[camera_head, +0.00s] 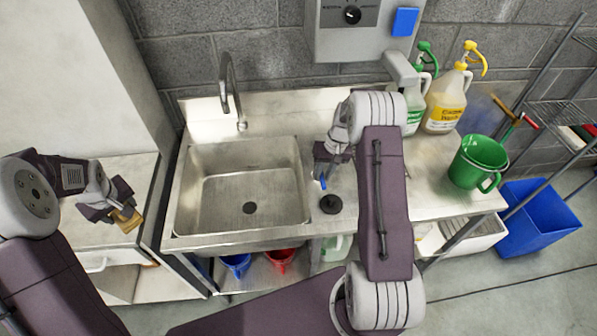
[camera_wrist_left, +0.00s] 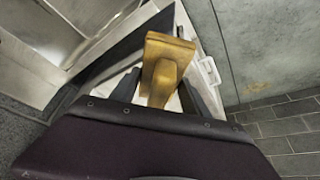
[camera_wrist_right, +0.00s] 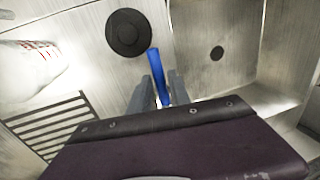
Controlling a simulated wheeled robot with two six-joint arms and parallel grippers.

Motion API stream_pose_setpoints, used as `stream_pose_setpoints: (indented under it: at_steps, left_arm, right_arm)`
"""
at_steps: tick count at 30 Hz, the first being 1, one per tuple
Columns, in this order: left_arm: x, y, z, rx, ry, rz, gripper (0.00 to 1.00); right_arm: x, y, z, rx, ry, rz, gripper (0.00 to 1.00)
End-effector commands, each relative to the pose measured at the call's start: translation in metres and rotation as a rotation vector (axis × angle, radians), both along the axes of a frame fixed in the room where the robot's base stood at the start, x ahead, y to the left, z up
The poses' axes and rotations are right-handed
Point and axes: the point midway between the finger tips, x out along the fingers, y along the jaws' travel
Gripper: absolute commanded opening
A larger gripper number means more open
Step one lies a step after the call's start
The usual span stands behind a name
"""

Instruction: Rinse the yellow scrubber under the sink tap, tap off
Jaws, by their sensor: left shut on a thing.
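My left gripper (camera_head: 122,212) is shut on the yellow scrubber (camera_head: 129,221), left of the sink and over the lower cabinet. The scrubber fills the space between its fingers in the left wrist view (camera_wrist_left: 163,68). The metal sink (camera_head: 249,160) is empty, with a dark drain in its floor. The curved tap (camera_head: 228,88) stands at its back edge; no water shows. My right gripper (camera_head: 321,172) points down at the counter right of the sink. A slim blue handle (camera_wrist_right: 157,75) lies between its fingers; I cannot tell whether they grip it.
A black round disc (camera_head: 331,204) sits on the counter by the right gripper. A green bucket (camera_head: 478,162) and pump bottles (camera_head: 446,99) stand further right. A blue bin (camera_head: 537,218) is on the floor. Blue and red buckets (camera_head: 281,260) sit below the sink.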

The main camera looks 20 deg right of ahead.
Motion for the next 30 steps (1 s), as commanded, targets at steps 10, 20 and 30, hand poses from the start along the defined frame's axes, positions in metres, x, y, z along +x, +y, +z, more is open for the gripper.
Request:
stream_pose_setpoints:
  at_steps: [10, 20, 30]
  left_arm:
    - [0.0001, 0.0, 0.0003, 0.001, -0.001, 0.0, 0.16]
    - [0.0001, 0.0, 0.0003, 0.001, -0.001, 0.0, 0.16]
    - [0.0002, 0.0, 0.0003, 0.001, -0.001, 0.0, 0.16]
  right_arm:
    - [0.0002, -0.0001, 0.0005, 0.0, -0.001, 0.0, 0.0]
    - [0.0004, -0.0002, 0.0008, 0.0, -0.001, 0.0, 0.0]
    - [0.0005, -0.0003, 0.001, 0.0, -0.002, 0.0, 0.0]
